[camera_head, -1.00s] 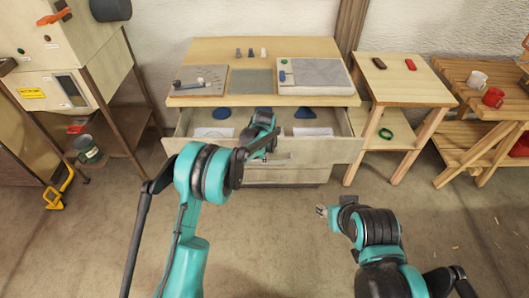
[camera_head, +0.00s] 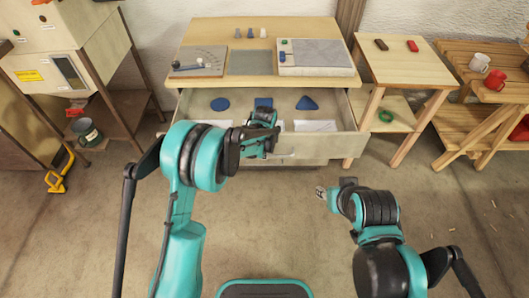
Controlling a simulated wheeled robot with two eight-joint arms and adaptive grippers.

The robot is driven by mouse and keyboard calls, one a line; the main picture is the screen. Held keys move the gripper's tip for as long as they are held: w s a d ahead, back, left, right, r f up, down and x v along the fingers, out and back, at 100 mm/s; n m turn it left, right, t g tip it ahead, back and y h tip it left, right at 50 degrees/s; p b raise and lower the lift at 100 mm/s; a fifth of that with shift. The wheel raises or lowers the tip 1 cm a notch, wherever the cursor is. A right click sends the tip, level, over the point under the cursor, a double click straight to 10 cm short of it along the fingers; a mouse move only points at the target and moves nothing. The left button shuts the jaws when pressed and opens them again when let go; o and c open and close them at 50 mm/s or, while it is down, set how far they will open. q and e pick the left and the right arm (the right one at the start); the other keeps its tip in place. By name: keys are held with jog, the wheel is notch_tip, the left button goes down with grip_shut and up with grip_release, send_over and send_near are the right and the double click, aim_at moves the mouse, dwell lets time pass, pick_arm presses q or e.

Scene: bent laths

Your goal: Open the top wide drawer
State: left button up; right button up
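The top wide drawer (camera_head: 340,145) of the wooden workbench (camera_head: 195,82) is pulled out towards me, and its inside shows. A blue round piece (camera_head: 220,104), a blue square piece (camera_head: 263,102) and a blue triangle (camera_head: 307,103) lie in it, with white sheets in front of them. My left gripper (camera_head: 262,148) is at the middle of the drawer front. Its fingers are small and partly hidden by my own wrist, so I cannot tell their state or whether they touch a handle. My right gripper (camera_head: 321,192) is low over the floor, apart from the drawer, its fingers too small to judge.
On the bench top are a grey board (camera_head: 300,58), a dial board (camera_head: 198,63) and several small pegs. A side table (camera_head: 405,68) stands to the right, with a green ring (camera_head: 386,116) on its shelf. A machine cabinet (camera_head: 55,50) stands left. The floor in front is clear.

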dwell(0.3)
pick_arm(q)
notch_tip(320, 180, up, 12)
jog(key=s, duration=0.2)
jog(key=shift+s+f, duration=0.15)
dwell(0.4)
jog(key=s+a+r+n+t, duration=0.2)
jog(key=s+a+r+n, duration=0.6)
jog(key=s+a+r, duration=0.3)
jog(key=s+a+f+n+t, duration=0.1)
jog(key=s+a+n, duration=0.2)
jog(key=s+n, duration=0.2)
jog(key=s+a+f+n+t, duration=0.1)
jog(key=s+a+n, duration=0.3)
jog(key=s, duration=0.6)
jog(key=shift+n+t, duration=0.5)
jog(key=shift+r, duration=0.1)
